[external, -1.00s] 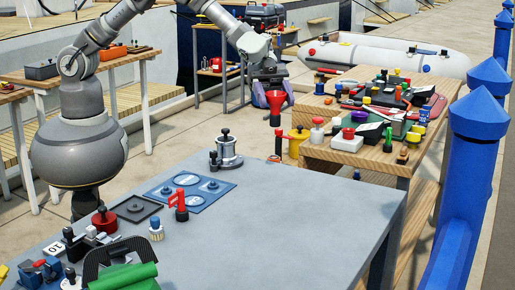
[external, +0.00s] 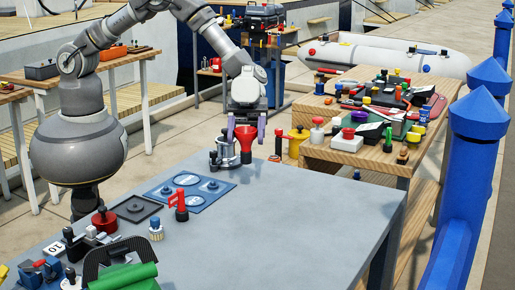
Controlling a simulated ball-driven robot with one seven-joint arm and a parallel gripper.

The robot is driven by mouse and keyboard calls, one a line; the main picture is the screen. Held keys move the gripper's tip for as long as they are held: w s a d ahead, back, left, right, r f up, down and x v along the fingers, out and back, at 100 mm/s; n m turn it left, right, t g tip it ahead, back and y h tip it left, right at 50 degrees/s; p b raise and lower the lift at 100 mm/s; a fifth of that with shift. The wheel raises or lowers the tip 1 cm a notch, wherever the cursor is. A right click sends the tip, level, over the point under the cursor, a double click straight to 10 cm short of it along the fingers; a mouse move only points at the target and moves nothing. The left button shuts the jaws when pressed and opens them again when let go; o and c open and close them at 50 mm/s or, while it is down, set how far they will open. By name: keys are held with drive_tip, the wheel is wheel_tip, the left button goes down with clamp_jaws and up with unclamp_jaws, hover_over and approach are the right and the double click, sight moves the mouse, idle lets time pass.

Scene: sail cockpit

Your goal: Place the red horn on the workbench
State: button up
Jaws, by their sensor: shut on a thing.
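The red horn (external: 246,140) hangs in my gripper (external: 247,133), with its wide mouth up and its narrow stem down. The jaws are shut on it, one purple finger on each side. The horn is at the far edge of the grey workbench (external: 300,213), in front of or just beside the silver winch (external: 226,154) in the picture. It appears to be above the bench top, but I cannot tell the exact gap or whether it touches the winch.
A blue panel (external: 211,199), a red-handled item (external: 180,207) and a small brush (external: 156,232) occupy the bench's left part. Its middle and right are clear. A crowded wooden stepped stand (external: 345,158) is behind on the right. A blue post (external: 478,190) stands at far right.

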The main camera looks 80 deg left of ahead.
wheel_tip(320, 180, down, 9)
drive_tip(key=b, duration=0.3)
drive_tip(key=shift+r, duration=0.2)
drive_tip(key=shift+f, duration=0.1)
drive_tip(key=o, duration=1.1)
drive_tip(key=p+v, duration=0.3)
drive_tip(key=v, duration=0.9)
